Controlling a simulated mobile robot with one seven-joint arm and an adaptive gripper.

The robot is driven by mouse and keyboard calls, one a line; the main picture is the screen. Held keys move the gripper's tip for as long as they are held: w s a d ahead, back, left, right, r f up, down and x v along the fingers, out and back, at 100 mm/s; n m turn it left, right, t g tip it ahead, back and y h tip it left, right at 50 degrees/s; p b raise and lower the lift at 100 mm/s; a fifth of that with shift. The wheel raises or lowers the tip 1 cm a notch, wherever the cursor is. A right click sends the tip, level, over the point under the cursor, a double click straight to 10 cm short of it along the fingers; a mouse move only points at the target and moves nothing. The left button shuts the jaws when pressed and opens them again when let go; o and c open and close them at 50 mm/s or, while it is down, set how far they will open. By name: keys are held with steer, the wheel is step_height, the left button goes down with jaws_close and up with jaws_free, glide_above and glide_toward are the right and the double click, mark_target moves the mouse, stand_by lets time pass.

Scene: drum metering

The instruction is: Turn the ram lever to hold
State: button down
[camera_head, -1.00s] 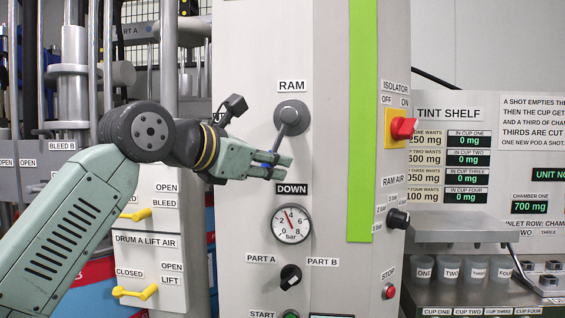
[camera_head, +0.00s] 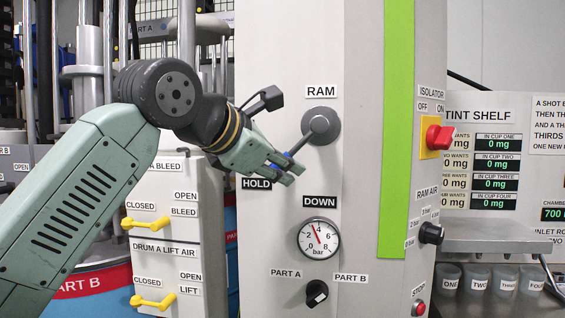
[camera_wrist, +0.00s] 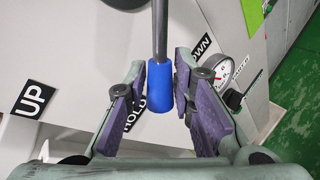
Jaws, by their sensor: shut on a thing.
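The ram lever has a round grey hub (camera_head: 320,126) on the cabinet front, under the RAM label (camera_head: 321,91). Its arm slants down and left from the hub, towards the HOLD label (camera_head: 257,183). My gripper (camera_head: 291,173) is shut on the lever's blue grip, from the lower left. In the wrist view the blue grip (camera_wrist: 160,88) lies between the fingers of my gripper (camera_wrist: 160,100). The DOWN label (camera_head: 320,202) is below the hub. The UP label (camera_wrist: 34,98) shows at the left of the wrist view; my arm hides that area in the head view.
A pressure gauge (camera_head: 319,239) and a PART A/PART B knob (camera_head: 317,293) sit below the lever. A red isolator switch (camera_head: 439,138) is on the cabinet's right side. Yellow valve handles (camera_head: 153,223) are on the left panel, near my arm.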

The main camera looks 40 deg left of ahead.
steer(key=c, duration=1.3)
jaws_free()
steer(key=shift+c, duration=0.2)
steer(key=v, duration=1.2)
